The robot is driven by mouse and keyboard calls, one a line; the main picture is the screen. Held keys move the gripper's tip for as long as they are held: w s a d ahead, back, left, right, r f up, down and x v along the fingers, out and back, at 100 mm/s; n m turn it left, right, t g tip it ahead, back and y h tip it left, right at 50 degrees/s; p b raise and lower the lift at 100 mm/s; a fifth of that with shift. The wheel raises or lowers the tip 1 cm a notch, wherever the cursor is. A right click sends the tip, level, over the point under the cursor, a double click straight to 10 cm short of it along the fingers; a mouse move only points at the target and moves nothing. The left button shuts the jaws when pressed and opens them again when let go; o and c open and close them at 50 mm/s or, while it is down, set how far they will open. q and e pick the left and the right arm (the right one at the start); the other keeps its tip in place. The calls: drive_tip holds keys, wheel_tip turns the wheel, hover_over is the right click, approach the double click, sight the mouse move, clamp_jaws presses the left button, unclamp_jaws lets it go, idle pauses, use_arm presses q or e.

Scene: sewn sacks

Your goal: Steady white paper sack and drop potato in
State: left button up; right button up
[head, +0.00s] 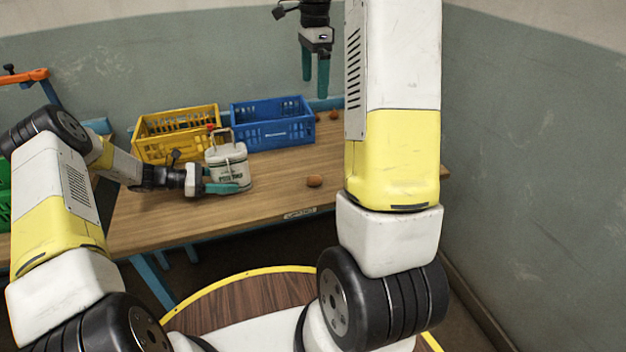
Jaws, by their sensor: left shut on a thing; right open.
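The white paper sack (228,167) stands upright on the wooden table, with dark print on its front and a handle-like loop above it. My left gripper (222,187) is at the lower front of the sack, shut on it. How much of the sack is between its fingers is hard to tell. A brown potato (314,181) lies on the table to the right of the sack, near the front edge. My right gripper (315,78) is open and empty, fingers pointing down, high up above and behind the potato. The inside of the sack is not visible.
A yellow crate (178,124) and a blue crate (271,136) stand behind the sack. Small brown round things (333,115) lie near the blue crate. The wooden table (275,202) is clear between sack and potato. A grey-green wall (540,170) rises at the right.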

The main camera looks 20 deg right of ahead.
drive_tip(key=shift+r, duration=0.3)
